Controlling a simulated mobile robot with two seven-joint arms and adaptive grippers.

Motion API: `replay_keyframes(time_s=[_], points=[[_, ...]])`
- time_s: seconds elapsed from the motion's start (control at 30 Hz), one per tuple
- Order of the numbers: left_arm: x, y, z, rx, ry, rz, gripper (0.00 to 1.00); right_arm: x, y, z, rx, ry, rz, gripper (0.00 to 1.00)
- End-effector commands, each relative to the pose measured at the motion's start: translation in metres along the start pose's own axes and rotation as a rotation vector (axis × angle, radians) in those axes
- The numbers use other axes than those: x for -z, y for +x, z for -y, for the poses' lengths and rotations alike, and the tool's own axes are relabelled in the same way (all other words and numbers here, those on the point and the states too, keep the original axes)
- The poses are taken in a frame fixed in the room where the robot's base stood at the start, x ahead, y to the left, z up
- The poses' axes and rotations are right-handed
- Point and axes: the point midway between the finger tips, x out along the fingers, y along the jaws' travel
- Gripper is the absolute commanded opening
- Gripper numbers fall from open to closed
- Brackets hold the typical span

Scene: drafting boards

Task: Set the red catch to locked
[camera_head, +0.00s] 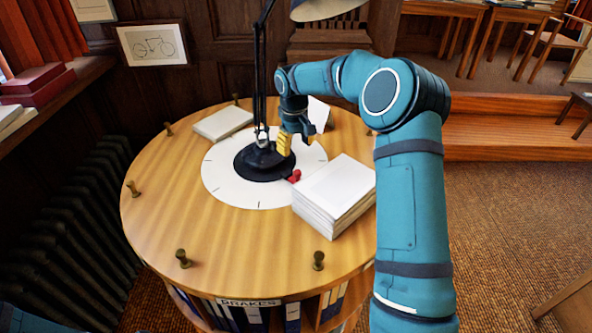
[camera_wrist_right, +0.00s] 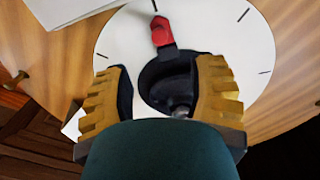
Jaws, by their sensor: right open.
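The red catch (camera_head: 295,176) is a small red piece at the right front edge of the black round lamp base (camera_head: 258,172), on the white dial disc (camera_head: 225,187). In the right wrist view the red catch (camera_wrist_right: 161,31) sticks out from the black base (camera_wrist_right: 160,75), ahead of the fingertips. My right gripper (camera_head: 285,148) has yellow fingers and is above the base, a little behind the catch. In the right wrist view my right gripper (camera_wrist_right: 160,85) is open, its fingers apart with nothing between them touching. My left gripper is out of view.
A thick stack of white paper (camera_head: 335,195) stands close to the right of the catch. A thin pad (camera_head: 222,123) lies at the back left. The black lamp arm (camera_head: 260,80) rises from the base.

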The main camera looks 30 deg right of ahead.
Motion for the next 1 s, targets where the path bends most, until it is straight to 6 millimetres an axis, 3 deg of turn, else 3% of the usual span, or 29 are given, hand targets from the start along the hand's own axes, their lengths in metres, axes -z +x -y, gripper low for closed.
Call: replay_keyframes(time_s=[0.3,0.5,0.7,1.0], points=[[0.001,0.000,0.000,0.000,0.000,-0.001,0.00,-0.001,0.065,0.000,0.001,0.000,0.003,0.57],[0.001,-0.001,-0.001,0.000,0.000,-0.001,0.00,0.000,0.093,0.000,0.001,0.000,0.002,0.57],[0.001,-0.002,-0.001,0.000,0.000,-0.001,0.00,0.000,0.105,0.000,-0.001,-0.001,0.000,0.57],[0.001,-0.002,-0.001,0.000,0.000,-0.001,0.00,0.000,0.107,0.000,-0.001,-0.001,0.000,0.59]])
